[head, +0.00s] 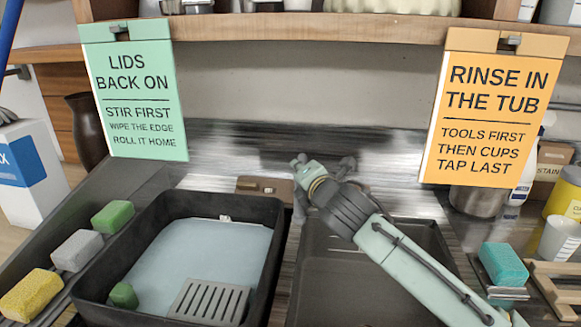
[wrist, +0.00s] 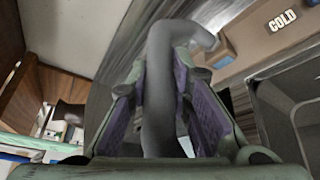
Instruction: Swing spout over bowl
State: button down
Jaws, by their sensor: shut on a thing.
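The grey curved spout (wrist: 161,95) rises between the two purple-padded fingers of my gripper (wrist: 168,75) in the wrist view. The fingers are shut around it, and its bent end reaches to the upper right. In the head view my gripper (head: 303,172) is at the back edge of the sink, above the gap between the black tub and the right basin. The spout is mostly hidden there by my gripper and arm. The right bowl of the sink (head: 322,287) is a dark, empty basin, partly covered by my arm.
A black tub (head: 90,283) with pale water, a grey grate (head: 209,300) and a green sponge stands left. More sponges line its left side. A teal sponge (head: 503,264) and a white cup (head: 558,238) are right. Two signs hang above. A "COLD" label (wrist: 283,20) shows behind the spout.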

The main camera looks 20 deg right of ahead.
jog(key=shift+s+d+n+y, duration=0.25)
jog(key=shift+d+n+y, duration=0.4)
jog(key=shift+y, duration=0.25)
jog(key=c, duration=1.4)
grip_release()
jog(key=shift+c, duration=0.2)
jog(key=v, duration=1.2)
